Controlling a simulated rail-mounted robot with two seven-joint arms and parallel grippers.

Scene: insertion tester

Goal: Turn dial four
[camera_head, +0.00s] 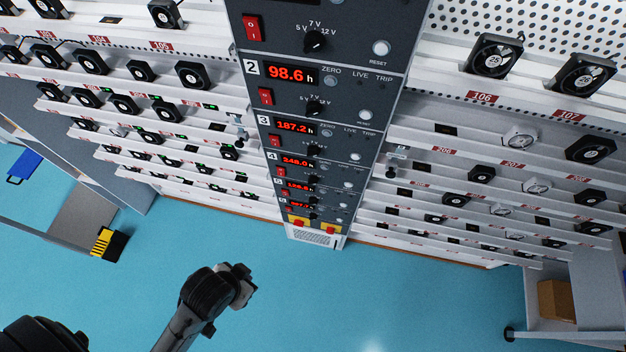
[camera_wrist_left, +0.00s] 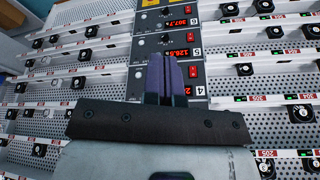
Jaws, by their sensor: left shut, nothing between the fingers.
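Dial four (camera_head: 313,164) is a small black knob on the dark panel row marked 4, beside a red display that seems to read 246.0 h. My left gripper (camera_head: 246,279) is below and left of it in the head view, apart from the panel. In the left wrist view the picture is upside down, and the two purple-grey fingers (camera_wrist_left: 166,78) are together with nothing between them. They point at the panel column and cover part of row 4 (camera_wrist_left: 200,89), so dial four is hidden there. My right gripper is not in view.
Similar dials sit close above and below, such as dial three (camera_head: 314,149) and dial five (camera_wrist_left: 165,39). White racks of small fans (camera_head: 195,75) flank the column. A yellow-black block (camera_head: 108,244) stands at left. The blue floor (camera_head: 390,300) is clear in front.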

